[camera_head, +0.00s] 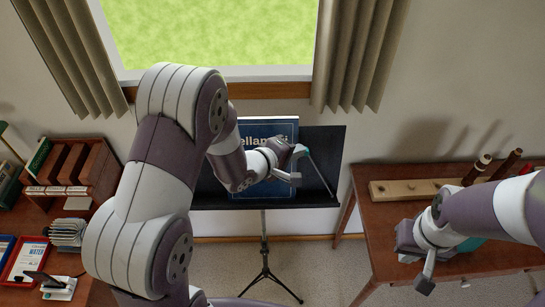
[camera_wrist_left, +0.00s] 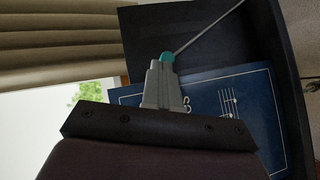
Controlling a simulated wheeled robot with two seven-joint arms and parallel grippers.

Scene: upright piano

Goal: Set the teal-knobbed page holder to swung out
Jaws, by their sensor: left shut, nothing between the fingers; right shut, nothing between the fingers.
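The page holder (camera_head: 320,175) is a thin grey rod on the black music stand (camera_head: 325,145). In the head view it slants from its knob end, near my left gripper, down to the right, over the stand's right part. Its teal knob (camera_wrist_left: 167,57) shows clearly in the left wrist view, right at the tips of my left gripper (camera_wrist_left: 164,72), with the rod running up and right. The left gripper (camera_head: 297,152) is shut with nothing in it; whether it touches the knob I cannot tell. My right gripper (camera_head: 426,282) is shut and empty, by the right-hand table.
A dark blue book (camera_head: 268,127) stands on the music stand, partly hidden by my left arm. A wooden table (camera_head: 385,215) at right holds a pale block with holes (camera_head: 400,188). A desk with a wooden organizer (camera_head: 97,165) is at left. Curtains (camera_head: 355,55) hang behind.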

